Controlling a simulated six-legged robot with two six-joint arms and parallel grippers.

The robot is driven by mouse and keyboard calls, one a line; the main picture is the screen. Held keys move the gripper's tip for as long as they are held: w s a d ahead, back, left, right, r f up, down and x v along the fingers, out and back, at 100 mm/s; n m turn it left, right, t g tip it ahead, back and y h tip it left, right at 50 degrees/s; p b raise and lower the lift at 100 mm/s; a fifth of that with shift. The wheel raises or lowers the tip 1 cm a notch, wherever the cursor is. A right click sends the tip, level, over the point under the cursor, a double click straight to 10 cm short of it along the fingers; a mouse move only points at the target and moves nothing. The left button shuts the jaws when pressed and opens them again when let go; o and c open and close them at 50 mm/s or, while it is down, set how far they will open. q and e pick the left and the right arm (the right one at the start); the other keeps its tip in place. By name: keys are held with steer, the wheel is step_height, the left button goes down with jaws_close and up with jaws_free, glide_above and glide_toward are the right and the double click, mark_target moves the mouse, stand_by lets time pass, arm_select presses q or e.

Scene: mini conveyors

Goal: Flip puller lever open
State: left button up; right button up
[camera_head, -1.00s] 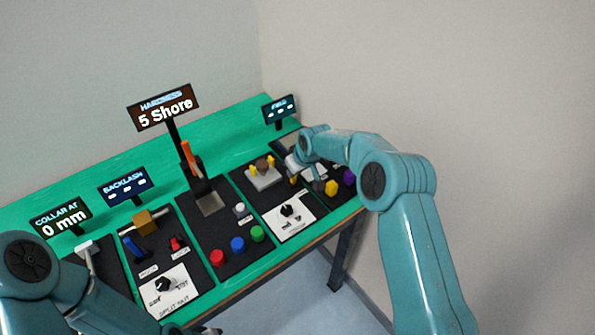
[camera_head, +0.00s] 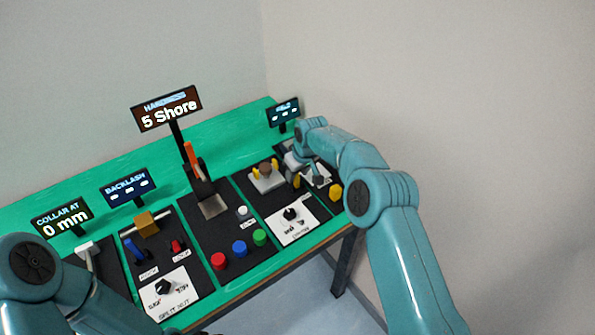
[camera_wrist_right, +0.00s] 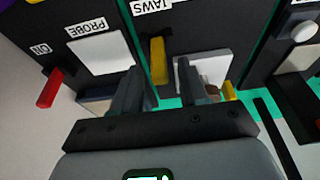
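A yellow lever (camera_wrist_right: 158,62) stands on a black panel beside a label reading JAWS in the right wrist view. It also shows in the head view (camera_head: 296,181), beside a white block with yellow jaws (camera_head: 267,178) around a brown piece. I take this lever to be the puller lever; no label says "puller". My right gripper (camera_wrist_right: 158,85) is open, with one finger on either side of the lever's line. I cannot tell whether either finger touches it. In the head view the right gripper (camera_head: 311,174) is small and partly hidden by its arm. My left arm is at lower left; its fingers are not visible.
A red switch (camera_wrist_right: 50,88) marked ON and a white plate (camera_wrist_right: 101,50) by a PROBE label lie left of the gripper in the wrist view. A black knob (camera_head: 290,214) and a yellow button (camera_head: 336,192) are near in the head view. The green bench (camera_head: 225,146) holds several panels.

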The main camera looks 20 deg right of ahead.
steer(key=b+v, duration=0.3)
steer(key=v, duration=1.3)
steer(key=shift+r, duration=0.2)
